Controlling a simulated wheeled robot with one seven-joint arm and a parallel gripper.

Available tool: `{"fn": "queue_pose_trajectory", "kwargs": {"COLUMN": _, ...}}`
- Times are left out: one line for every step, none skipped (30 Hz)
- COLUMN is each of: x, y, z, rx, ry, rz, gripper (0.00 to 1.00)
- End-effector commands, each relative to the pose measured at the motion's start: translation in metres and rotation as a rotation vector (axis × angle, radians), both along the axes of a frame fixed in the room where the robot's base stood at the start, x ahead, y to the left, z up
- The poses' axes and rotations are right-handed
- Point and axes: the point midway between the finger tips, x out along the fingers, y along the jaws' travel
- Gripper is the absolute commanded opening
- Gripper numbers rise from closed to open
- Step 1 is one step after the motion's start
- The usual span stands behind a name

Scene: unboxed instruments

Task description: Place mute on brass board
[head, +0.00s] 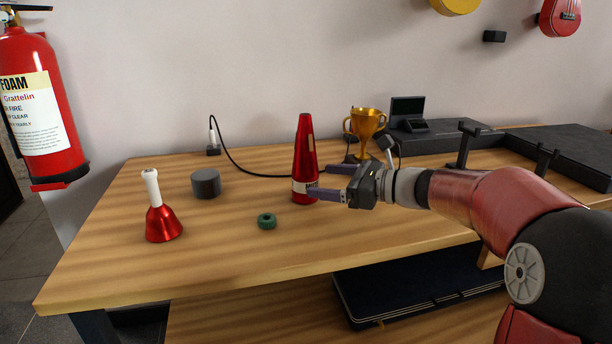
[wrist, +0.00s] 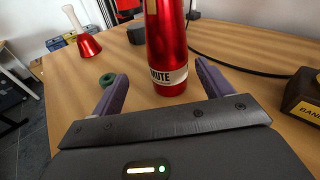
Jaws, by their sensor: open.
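The mute (head: 305,163) is a red cone with a white band, standing upright on the wooden table. In the wrist view the mute (wrist: 167,42) shows the word MUTE on its band, and its top is cut off. My gripper (head: 318,181) is open at the mute's right side, low down. In the wrist view its two purple fingers point toward the mute from either side; I cannot tell whether they touch it. No board is clearly marked as brass: a dark board (head: 470,143) lies at the table's back right, and a navy gold-trimmed panel (head: 400,290) lies on the lower shelf.
A gold trophy (head: 365,125) stands behind my gripper. A red handbell (head: 163,224), a grey cylinder (head: 206,184) and a green ring (head: 267,221) are left of the mute. A black cable (head: 236,162) runs behind it. Black upright stands (head: 465,148) rise at the right. The table's front left is clear.

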Motion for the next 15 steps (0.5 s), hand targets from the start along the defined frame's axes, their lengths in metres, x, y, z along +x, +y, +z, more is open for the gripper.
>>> {"fn": "queue_pose_trajectory", "kwargs": {"x": 0.007, "y": -0.001, "z": -0.003, "rx": 0.060, "ry": 0.018, "rz": -0.008, "gripper": 0.79}}
{"fn": "queue_pose_trajectory", "kwargs": {"x": 0.011, "y": -0.002, "z": -0.003, "rx": 0.089, "ry": 0.025, "rz": -0.014, "gripper": 0.79}}
{"fn": "queue_pose_trajectory", "kwargs": {"x": 0.014, "y": -0.003, "z": -0.003, "rx": 0.119, "ry": 0.030, "rz": -0.019, "gripper": 0.79}}
{"fn": "queue_pose_trajectory", "kwargs": {"x": 0.016, "y": -0.003, "z": -0.003, "rx": 0.137, "ry": 0.034, "rz": -0.021, "gripper": 0.79}}
{"fn": "queue_pose_trajectory", "kwargs": {"x": 0.018, "y": -0.002, "z": -0.002, "rx": 0.151, "ry": 0.037, "rz": -0.023, "gripper": 0.79}}
{"fn": "queue_pose_trajectory", "kwargs": {"x": 0.020, "y": -0.001, "z": -0.001, "rx": 0.160, "ry": 0.038, "rz": -0.025, "gripper": 0.79}}
{"fn": "queue_pose_trajectory", "kwargs": {"x": 0.021, "y": 0.002, "z": -0.001, "rx": 0.165, "ry": 0.038, "rz": -0.025, "gripper": 0.79}}
{"fn": "queue_pose_trajectory", "kwargs": {"x": 0.023, "y": 0.005, "z": -0.001, "rx": 0.166, "ry": 0.038, "rz": -0.025, "gripper": 0.79}}
{"fn": "queue_pose_trajectory", "kwargs": {"x": 0.024, "y": 0.009, "z": 0.000, "rx": 0.167, "ry": 0.038, "rz": -0.025, "gripper": 0.79}}
{"fn": "queue_pose_trajectory", "kwargs": {"x": 0.026, "y": 0.012, "z": 0.000, "rx": 0.165, "ry": 0.038, "rz": -0.024, "gripper": 0.79}}
{"fn": "queue_pose_trajectory", "kwargs": {"x": 0.027, "y": 0.015, "z": -0.001, "rx": 0.166, "ry": 0.038, "rz": -0.025, "gripper": 0.79}}
{"fn": "queue_pose_trajectory", "kwargs": {"x": 0.029, "y": 0.019, "z": -0.001, "rx": 0.165, "ry": 0.039, "rz": -0.025, "gripper": 0.79}}
{"fn": "queue_pose_trajectory", "kwargs": {"x": 0.030, "y": 0.023, "z": -0.001, "rx": 0.165, "ry": 0.039, "rz": -0.024, "gripper": 0.79}}
{"fn": "queue_pose_trajectory", "kwargs": {"x": 0.031, "y": 0.026, "z": -0.001, "rx": 0.165, "ry": 0.039, "rz": -0.024, "gripper": 0.79}}
{"fn": "queue_pose_trajectory", "kwargs": {"x": 0.032, "y": 0.030, "z": -0.002, "rx": 0.164, "ry": 0.039, "rz": -0.024, "gripper": 0.79}}
